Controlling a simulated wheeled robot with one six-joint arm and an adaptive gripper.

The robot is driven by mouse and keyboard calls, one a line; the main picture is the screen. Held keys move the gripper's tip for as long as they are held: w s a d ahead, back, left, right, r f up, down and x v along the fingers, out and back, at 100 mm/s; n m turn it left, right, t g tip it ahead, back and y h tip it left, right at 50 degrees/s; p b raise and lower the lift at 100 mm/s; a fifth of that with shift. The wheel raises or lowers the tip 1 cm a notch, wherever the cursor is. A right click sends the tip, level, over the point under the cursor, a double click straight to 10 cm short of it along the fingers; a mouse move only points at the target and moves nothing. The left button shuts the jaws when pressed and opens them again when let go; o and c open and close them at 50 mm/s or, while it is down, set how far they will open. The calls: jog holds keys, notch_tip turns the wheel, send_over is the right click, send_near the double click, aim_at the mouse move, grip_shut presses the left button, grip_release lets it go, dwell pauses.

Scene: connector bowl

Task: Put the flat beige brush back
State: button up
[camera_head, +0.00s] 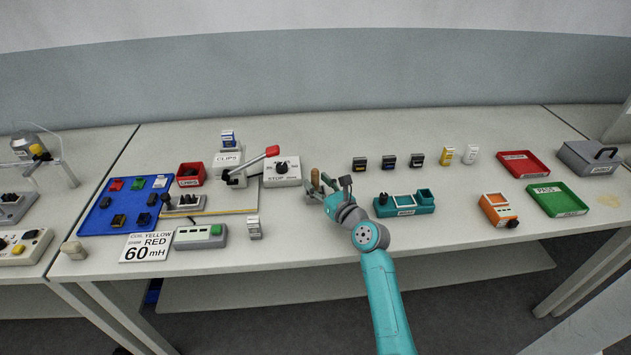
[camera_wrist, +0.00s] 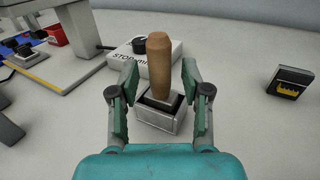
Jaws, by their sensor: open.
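A brush with a tan wooden handle (camera_wrist: 159,66) stands upright in a small grey holder (camera_wrist: 152,121) with a dark inside; any bristles are hidden down in it. The handle also shows small in the head view (camera_head: 315,178), left of my gripper. My gripper (camera_wrist: 160,75) is open, with one finger on each side of the handle. Gaps show between the fingers and the wood, so it holds nothing. In the head view, my gripper (camera_head: 325,185) is low over the middle of the table.
A white STOP box with a black knob (camera_head: 282,170) stands just behind the holder. A lever press (camera_head: 240,176) is further left. A teal tray (camera_head: 404,204) is close on the right, with several small dark boxes (camera_head: 388,161) behind it.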

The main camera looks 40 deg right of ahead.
jog(key=s, duration=0.3)
jog(key=s+a, duration=0.1)
jog(key=s, duration=0.6)
jog(key=shift+s+a, duration=0.15)
